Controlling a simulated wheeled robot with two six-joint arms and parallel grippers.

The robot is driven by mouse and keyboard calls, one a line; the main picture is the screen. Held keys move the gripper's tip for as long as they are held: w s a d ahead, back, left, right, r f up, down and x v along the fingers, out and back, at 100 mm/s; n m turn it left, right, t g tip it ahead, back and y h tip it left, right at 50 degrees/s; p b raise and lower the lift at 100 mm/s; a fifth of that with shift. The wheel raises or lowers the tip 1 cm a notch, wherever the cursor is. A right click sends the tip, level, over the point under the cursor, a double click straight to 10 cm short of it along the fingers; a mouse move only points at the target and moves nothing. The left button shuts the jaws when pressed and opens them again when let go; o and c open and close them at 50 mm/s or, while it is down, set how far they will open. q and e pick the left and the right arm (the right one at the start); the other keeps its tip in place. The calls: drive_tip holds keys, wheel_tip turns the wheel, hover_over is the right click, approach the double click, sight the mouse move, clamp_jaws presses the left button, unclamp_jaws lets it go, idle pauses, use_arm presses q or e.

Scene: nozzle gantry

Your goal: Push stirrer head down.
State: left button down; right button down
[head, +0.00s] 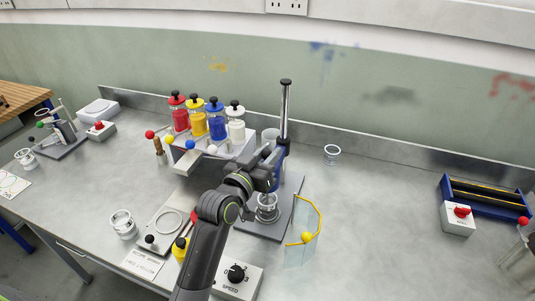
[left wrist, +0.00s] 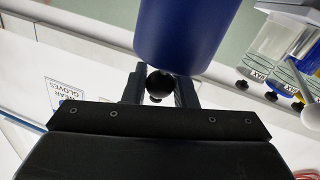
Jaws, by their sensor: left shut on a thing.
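The stirrer stand has an upright silver post (head: 286,112) with a black cap, rising from a dark base plate (head: 255,229). The blue stirrer head (head: 281,155) is on the post, partly hidden behind my left arm; in the left wrist view it is a large blue cylinder (left wrist: 185,35). My left gripper (head: 266,184) is at the head. Its fingers (left wrist: 160,88) are shut on a black ball knob (left wrist: 159,83) just below the blue cylinder. A clear glass jar (head: 267,213) stands on the base below the gripper. My right gripper is not in view.
A clear shield (head: 301,254) with a yellow edge stands right of the base. A speed dial box (head: 232,283) is in front. Several coloured bottles (head: 215,120) stand behind left. A small jar (head: 331,154) is behind right. The counter further right is mostly clear.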

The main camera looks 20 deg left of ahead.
use_arm(q)
drive_tip(key=c, duration=1.4)
unclamp_jaws()
drive_tip(key=shift+f, duration=0.4)
drive_tip(key=shift+c, duration=0.2)
drive_tip(key=shift+o, duration=1.2)
drive_tip(key=shift+r, duration=0.1)
drive_tip(key=b+v, duration=0.2)
drive_tip(key=v, duration=1.5)
drive_tip(key=shift+s+r, duration=0.15)
drive_tip(key=shift+r, duration=0.1)
drive_tip(key=shift+a, duration=0.15)
